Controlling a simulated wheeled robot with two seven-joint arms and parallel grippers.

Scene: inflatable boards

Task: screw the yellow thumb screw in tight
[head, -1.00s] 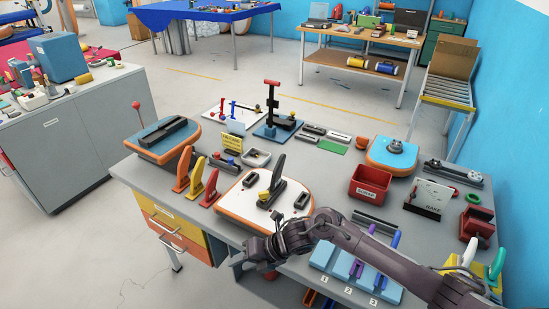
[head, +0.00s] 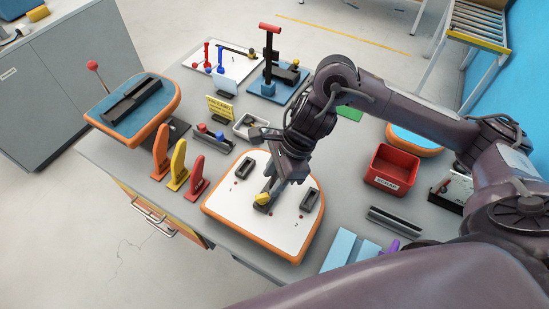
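The yellow thumb screw (head: 262,198) shows at the near end of a dark fin base (head: 271,186) on the white-topped, orange-edged board (head: 230,205). I cannot tell how deep the screw sits. My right gripper (head: 275,182) points down over the fin base, just behind and to the right of the screw. Its fingertips are close to the base and partly hidden by the hand, so I cannot tell whether they touch anything or how far apart they are. The upright fin is hidden behind the gripper. My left gripper is out of view.
Two dark blocks (head: 309,199) (head: 245,167) flank the base on the board. Orange, yellow and red fins (head: 178,165) stand to the left. A red bin (head: 392,168) is to the right, a blue-topped board (head: 135,108) at the back left. My arm covers the right side.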

